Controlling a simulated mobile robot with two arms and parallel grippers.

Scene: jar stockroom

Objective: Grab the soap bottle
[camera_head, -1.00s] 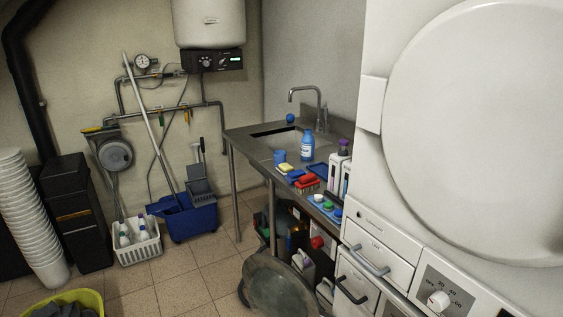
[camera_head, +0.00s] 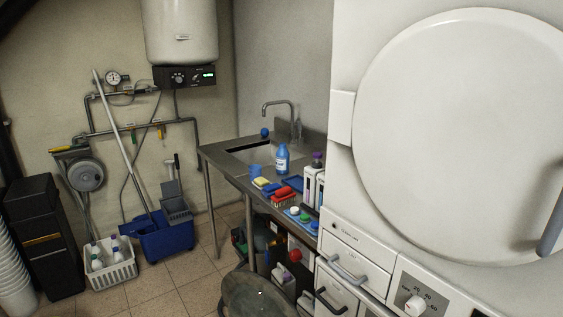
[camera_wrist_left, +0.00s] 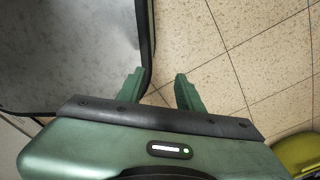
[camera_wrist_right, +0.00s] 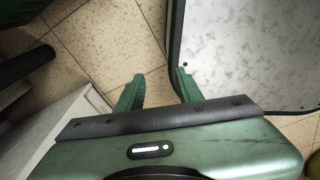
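A blue soap bottle (camera_head: 282,158) with a white label stands upright on the steel sink counter (camera_head: 222,158), near the basin's front right. More bottles with purple caps (camera_head: 317,160) stand to its right by the white machine. My grippers do not show in the head view. In the left wrist view my left gripper (camera_wrist_left: 157,88) has its two green fingers apart with nothing between them, above the tiled floor. In the right wrist view my right gripper (camera_wrist_right: 157,87) also has its fingers apart and empty, above the floor.
A large white machine (camera_head: 440,130) with a round door fills the right side. A blue mop bucket (camera_head: 163,238) and a white basket (camera_head: 112,268) stand on the floor at left. A blue cup (camera_head: 255,170) and sponges lie near the bottle.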

